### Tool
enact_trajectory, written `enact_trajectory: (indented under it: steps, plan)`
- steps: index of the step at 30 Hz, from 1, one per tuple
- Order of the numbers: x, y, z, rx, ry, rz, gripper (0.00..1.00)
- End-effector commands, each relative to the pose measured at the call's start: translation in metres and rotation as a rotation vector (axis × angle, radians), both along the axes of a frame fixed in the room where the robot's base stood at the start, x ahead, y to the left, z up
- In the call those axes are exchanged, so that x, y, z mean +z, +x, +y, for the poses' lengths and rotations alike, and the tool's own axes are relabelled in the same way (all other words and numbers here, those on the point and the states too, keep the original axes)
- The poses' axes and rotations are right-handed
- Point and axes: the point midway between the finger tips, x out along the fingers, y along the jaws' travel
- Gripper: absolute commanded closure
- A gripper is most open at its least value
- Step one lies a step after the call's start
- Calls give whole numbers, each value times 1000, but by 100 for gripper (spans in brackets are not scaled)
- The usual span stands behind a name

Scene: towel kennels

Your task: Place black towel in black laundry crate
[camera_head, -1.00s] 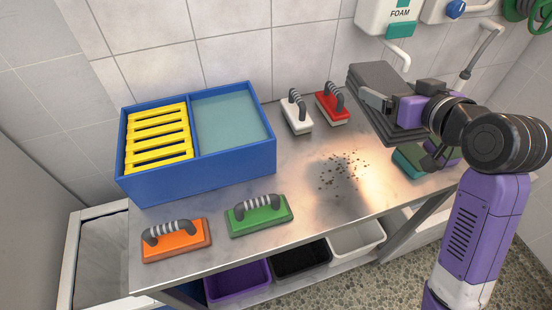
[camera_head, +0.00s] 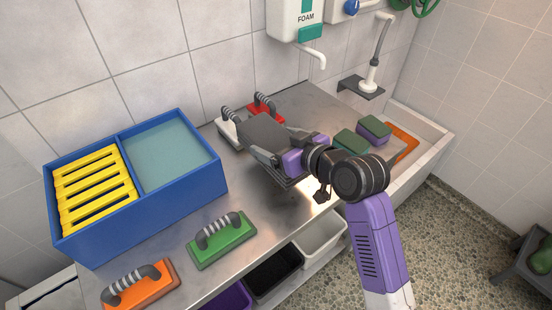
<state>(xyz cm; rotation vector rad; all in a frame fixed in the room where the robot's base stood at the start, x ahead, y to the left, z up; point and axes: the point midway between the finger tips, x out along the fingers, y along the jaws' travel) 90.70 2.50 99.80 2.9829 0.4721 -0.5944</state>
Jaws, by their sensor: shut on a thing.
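The black towel (camera_head: 260,135) is a folded dark grey-black stack. My gripper (camera_head: 268,157) is shut on its near right edge and holds it above the metal table, in front of the red and white brushes. The far fingertip is partly hidden by the towel. The black laundry crate (camera_head: 273,273) stands under the table's front edge, between a purple crate (camera_head: 230,298) and a white crate (camera_head: 322,236). The tabletop hides part of it. The towel is above and behind the crate in the picture, apart from it.
The metal table (camera_head: 188,272) carries a blue bin (camera_head: 150,208) with yellow slats, a green brush (camera_head: 222,243) and an orange brush (camera_head: 140,289). White (camera_head: 229,134) and red brushes (camera_head: 262,108) stand behind the towel. Green-topped sponges (camera_head: 373,129) lie right. Pebbled floor is open in front.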

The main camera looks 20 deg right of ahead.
Motion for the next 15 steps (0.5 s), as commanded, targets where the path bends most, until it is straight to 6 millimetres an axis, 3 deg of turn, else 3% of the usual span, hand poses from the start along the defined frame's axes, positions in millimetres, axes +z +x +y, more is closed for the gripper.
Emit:
enact_trajectory:
  steps: [15]
  plan:
    - [-57, 0, 0, 0, 1, 0, 63]
